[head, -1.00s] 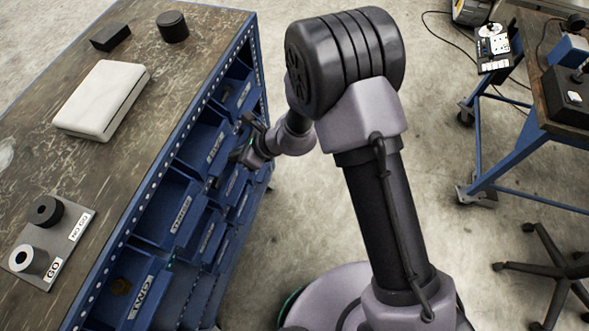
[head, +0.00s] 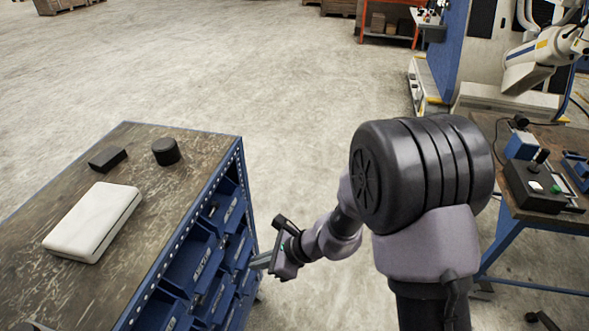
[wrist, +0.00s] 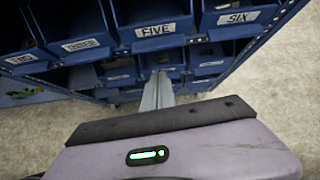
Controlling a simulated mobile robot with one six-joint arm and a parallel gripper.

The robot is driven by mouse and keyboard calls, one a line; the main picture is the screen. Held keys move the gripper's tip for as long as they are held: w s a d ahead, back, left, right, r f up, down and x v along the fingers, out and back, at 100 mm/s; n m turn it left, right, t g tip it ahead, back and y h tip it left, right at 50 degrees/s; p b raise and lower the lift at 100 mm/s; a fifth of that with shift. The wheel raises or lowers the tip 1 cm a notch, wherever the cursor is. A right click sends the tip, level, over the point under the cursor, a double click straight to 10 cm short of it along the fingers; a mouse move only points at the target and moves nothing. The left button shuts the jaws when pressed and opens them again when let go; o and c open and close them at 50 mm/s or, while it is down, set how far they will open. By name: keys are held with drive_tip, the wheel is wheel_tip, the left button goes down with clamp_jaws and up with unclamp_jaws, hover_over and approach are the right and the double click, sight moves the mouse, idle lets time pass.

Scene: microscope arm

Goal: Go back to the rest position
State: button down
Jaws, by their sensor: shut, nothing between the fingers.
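My gripper (head: 262,261) is in front of the blue drawer bins on the workbench's right side in the head view. In the wrist view its fingers (wrist: 158,90) are together, pointing at the bins, with nothing seen between them. The bin labelled FIVE (wrist: 155,25) is beyond the fingers, with the bin labelled SIX (wrist: 238,15) to its right. My gripper looks apart from the bins, though the exact gap is hard to judge.
The bench top (head: 125,215) carries a white case (head: 93,222), a black block (head: 107,159) and a black cylinder (head: 166,151). A second table (head: 530,215) with a black control box (head: 540,188) stands at the right. The floor behind the bench is open.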

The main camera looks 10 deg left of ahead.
drive_tip(key=s+d+r+n+t+h+b, duration=0.1)
drive_tip(key=s+d+r+n, duration=0.3)
drive_tip(key=r, duration=0.4)
drive_tip(key=s+d+r+n+b, duration=0.1)
drive_tip(key=d+r+n, duration=0.3)
drive_tip(key=d+r, duration=0.35)
drive_tip(key=s+d+r+n+t+h+b, duration=0.1)
drive_tip(key=s+d+r+n+t+h, duration=0.1)
drive_tip(key=d, duration=0.5)
drive_tip(key=s+d+r+n+t+h+b, duration=0.1)
drive_tip(key=s+d+r+n+t+h, duration=0.1)
drive_tip(key=s+d, duration=0.5)
drive_tip(key=shift+s+d+n+h, duration=0.15)
drive_tip(key=shift+s+n+h, duration=0.15)
drive_tip(key=shift+n+h, duration=0.6)
